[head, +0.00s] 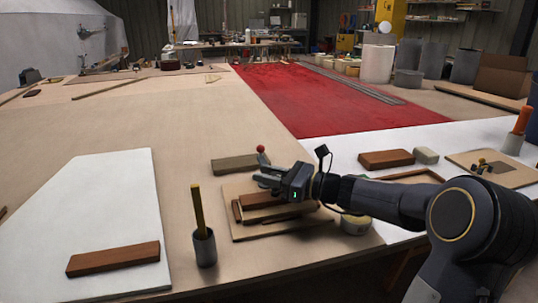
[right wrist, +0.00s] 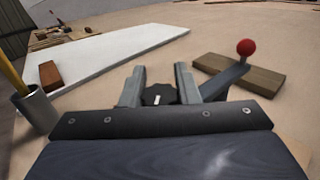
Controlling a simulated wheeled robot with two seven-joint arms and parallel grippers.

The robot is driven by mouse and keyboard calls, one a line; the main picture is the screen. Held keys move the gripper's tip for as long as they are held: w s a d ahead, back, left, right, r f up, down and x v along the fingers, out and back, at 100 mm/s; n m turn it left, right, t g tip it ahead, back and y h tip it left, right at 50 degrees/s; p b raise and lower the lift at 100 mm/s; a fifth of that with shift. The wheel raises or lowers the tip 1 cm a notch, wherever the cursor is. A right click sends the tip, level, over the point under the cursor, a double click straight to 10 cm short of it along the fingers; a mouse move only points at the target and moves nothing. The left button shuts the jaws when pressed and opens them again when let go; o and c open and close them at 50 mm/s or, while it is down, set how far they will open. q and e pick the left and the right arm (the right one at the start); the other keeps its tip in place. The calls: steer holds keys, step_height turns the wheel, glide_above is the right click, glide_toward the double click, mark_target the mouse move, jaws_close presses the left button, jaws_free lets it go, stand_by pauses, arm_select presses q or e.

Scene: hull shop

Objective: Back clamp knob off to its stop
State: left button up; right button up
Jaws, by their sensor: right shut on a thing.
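The clamp knob (right wrist: 158,92) is dark and lobed, with a short white mark on its face pointing nearly straight up and down in the right wrist view. My right gripper (right wrist: 159,86) has a finger on either side of it and is shut on it. In the head view my right gripper (head: 266,177) is over the small wooden board and hides the knob. A lever with a red ball (right wrist: 245,47) rises beside the right finger; the ball also shows in the head view (head: 261,149). My left gripper is in neither view.
A grey-brown wood block (head: 232,165) lies behind the gripper. A fixture board (head: 285,231) is under it, with a round tin (head: 356,224) to the right. A grey cup (head: 204,248) with a stick stands left. A white panel (head: 110,200) holds a brown block (head: 113,259).

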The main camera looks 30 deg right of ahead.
mark_target(281, 174)
steer(key=n+g+y+p, duration=0.2)
steer(key=g+p, duration=0.1)
steer(key=p, duration=0.1)
steer(key=n+g+y+p, duration=0.2)
steer(key=n+g+p, duration=0.1)
steer(key=p, duration=0.1)
steer(key=s+n+g+y+p, duration=0.1)
steer(key=n+g+y+p, duration=0.1)
steer(key=g+p, duration=0.1)
steer(key=shift+a+r+n+g+y+p, duration=0.15)
steer(key=shift+a+n+g+y+p, duration=0.2)
steer(key=shift+g, duration=0.25)
steer(key=shift+s+f+n+g+p, duration=0.1)
steer(key=shift+s+n+g+p, duration=0.05)
steer(key=shift+n+g+p, duration=0.6)
steer(key=shift+s+f+n+g+p, duration=0.1)
steer(key=shift+n+g+p, duration=0.3)
steer(key=shift+g, duration=0.55)
steer(key=o, duration=1)
steer(key=shift+c, duration=0.2)
steer(key=d, duration=0.7)
steer(key=shift+s+d, duration=0.1)
steer(key=shift+d, duration=0.3)
